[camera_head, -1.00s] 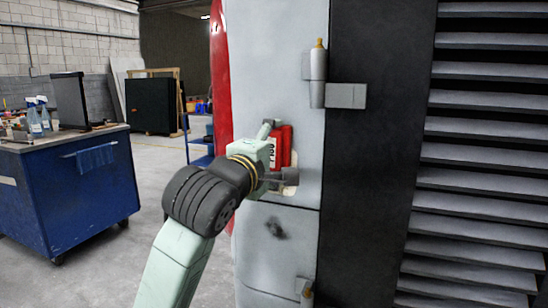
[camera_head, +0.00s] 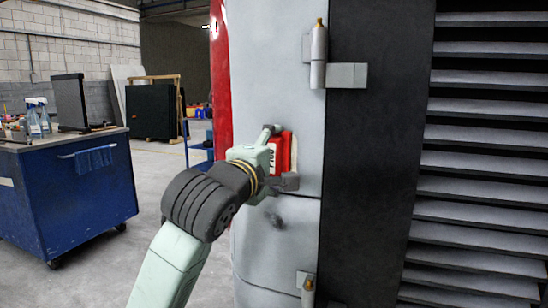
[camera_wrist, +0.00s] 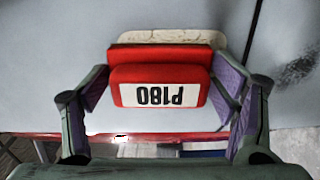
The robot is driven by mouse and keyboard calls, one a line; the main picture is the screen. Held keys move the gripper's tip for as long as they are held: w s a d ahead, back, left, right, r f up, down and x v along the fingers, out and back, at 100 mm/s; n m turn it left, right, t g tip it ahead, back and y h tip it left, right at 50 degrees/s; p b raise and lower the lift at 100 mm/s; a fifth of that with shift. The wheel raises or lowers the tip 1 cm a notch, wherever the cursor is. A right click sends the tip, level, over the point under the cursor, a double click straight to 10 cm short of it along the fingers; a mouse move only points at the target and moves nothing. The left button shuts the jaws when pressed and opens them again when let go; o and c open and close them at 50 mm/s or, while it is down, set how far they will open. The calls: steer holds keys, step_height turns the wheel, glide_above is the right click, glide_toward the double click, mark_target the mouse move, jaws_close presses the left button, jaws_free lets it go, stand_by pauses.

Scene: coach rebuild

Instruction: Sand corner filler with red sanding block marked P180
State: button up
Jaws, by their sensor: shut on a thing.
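The red sanding block (camera_head: 286,152) is held against the grey coach panel (camera_head: 262,75). Its white label reads P180, upside down, in the wrist view (camera_wrist: 160,94). My gripper (camera_wrist: 162,88) is shut on the block, with a purple-padded finger at each side. A cream filler patch (camera_wrist: 170,37) shows along the block's far edge in the wrist view; it also shows as a thin strip at the block's right in the head view (camera_head: 295,150). The block hides the rest of the patch. I cannot tell whether the block presses on it.
Hinges (camera_head: 318,55) stand out from the panel above and below the block. A dark smudge (camera_head: 275,218) marks the panel below a seam. A blue cabinet (camera_head: 75,200) with spray bottles on top stands at the left, with open floor beyond.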

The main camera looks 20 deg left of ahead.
mark_target(274, 137)
steer(key=shift+f+b, duration=1.75)
steer(key=shift+f, duration=0.15)
step_height(274, 137, down, 3)
steer(key=b, duration=0.3)
steer(key=shift+a+b, duration=0.1)
steer(key=shift+b, duration=0.25)
steer(key=shift+w+r+p, duration=0.1)
steer(key=shift+r+p, duration=2.9)
steer(key=shift+r, duration=2.65)
steer(key=shift+w+f+b, duration=0.1)
steer(key=shift+b, duration=0.2)
step_height(274, 137, down, 11)
steer(key=b, duration=1)
steer(key=shift+b, duration=0.4)
